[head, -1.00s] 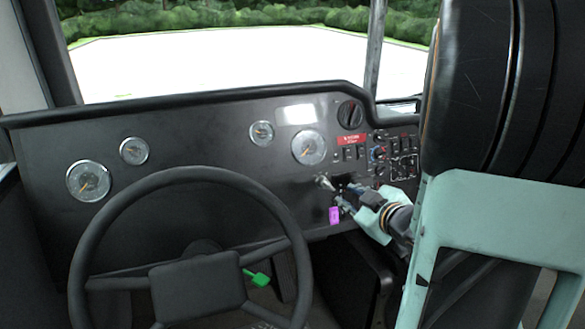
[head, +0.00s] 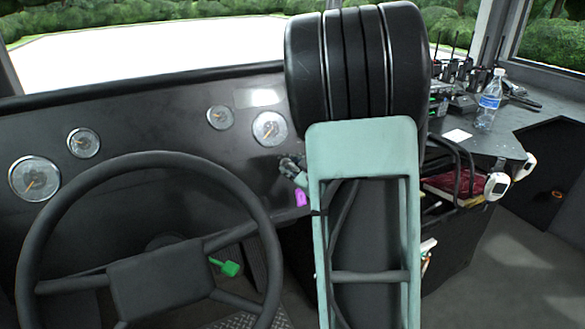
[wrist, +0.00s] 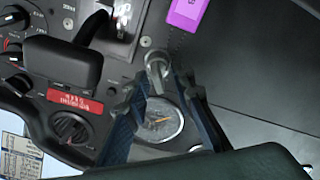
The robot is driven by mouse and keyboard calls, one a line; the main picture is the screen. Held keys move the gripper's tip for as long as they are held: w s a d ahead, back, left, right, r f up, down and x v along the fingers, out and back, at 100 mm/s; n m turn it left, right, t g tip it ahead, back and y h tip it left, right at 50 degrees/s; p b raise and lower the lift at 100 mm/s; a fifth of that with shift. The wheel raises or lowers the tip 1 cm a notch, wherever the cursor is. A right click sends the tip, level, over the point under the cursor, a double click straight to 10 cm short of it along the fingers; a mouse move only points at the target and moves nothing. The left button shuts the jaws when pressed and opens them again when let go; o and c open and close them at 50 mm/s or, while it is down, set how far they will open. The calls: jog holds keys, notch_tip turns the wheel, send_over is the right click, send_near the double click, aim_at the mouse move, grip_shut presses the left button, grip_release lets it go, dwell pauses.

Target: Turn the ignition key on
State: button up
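The ignition switch shows in the wrist view as a small silver metal part (wrist: 157,66) on the dark dashboard. My gripper (wrist: 160,82) has its two dark blue fingers apart, one on each side of this part, with a gauge visible in the gap. I cannot tell whether either fingertip touches it. In the head view my gripper (head: 286,165) is at the dashboard right of the steering wheel, mostly hidden by my arm. A purple tag (head: 301,197) hangs just below it, and it also shows at the top of the wrist view (wrist: 187,12).
The steering wheel (head: 150,270) stands close on the left, with a green lever (head: 226,267) by its column. Round gauges (head: 270,128) line the dashboard. A side counter with a water bottle (head: 490,100) is on the right. Switches and a black knob (wrist: 72,128) lie beside the gripper.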

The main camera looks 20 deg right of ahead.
jog(key=shift+c, duration=0.7)
grip_shut()
